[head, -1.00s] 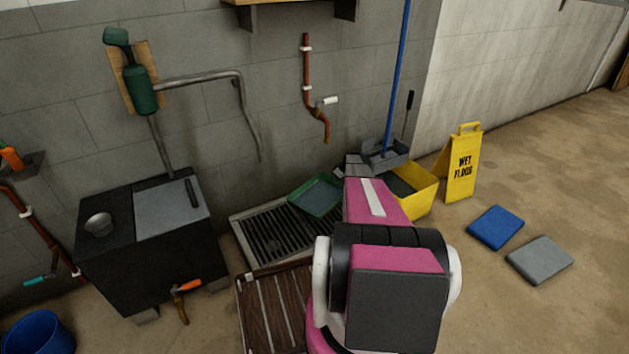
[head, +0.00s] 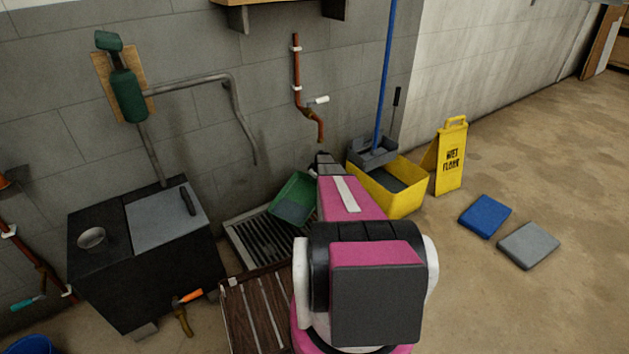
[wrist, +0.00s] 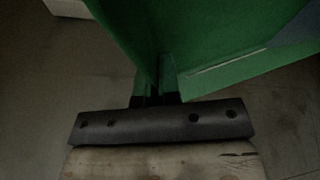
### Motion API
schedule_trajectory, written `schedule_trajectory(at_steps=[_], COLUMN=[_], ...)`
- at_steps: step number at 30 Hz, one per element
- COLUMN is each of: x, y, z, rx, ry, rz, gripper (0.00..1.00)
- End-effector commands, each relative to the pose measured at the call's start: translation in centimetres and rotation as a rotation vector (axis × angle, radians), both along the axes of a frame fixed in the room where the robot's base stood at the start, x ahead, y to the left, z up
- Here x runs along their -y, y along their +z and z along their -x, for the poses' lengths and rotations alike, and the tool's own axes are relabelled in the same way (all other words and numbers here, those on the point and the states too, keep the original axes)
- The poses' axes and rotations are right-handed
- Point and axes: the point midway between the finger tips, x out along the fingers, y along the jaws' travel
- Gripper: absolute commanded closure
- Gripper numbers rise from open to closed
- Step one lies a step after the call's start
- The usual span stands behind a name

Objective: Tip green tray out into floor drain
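The green tray (head: 293,190) is tilted over the back of the floor drain grate (head: 250,229), its left side raised in the head view. A grey-green patch shows inside its lower part; I cannot tell how much liquid is in it. In the wrist view the tray wall (wrist: 215,35) fills the upper right. My gripper (wrist: 157,88) is shut on the tray's edge there, one dark-tipped finger on each side. In the head view my arm hides the tray's right end and most of the gripper.
A wooden slatted board (head: 252,318) lies in front of the grate. A black box unit (head: 150,265) stands left. A yellow mop bucket (head: 400,198) and a wet floor sign (head: 451,160) stand right. Blue (head: 485,216) and grey (head: 528,246) pads lie on open floor.

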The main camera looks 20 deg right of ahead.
Motion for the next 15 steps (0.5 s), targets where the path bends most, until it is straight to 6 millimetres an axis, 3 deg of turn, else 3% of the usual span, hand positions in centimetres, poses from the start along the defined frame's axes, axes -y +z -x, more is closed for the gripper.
schedule_trajectory(at_steps=[15], x=[-2.7], y=[2.9], z=[1.9], rx=[0.108], ry=[-0.002], rz=[0.163], gripper=[1.0])
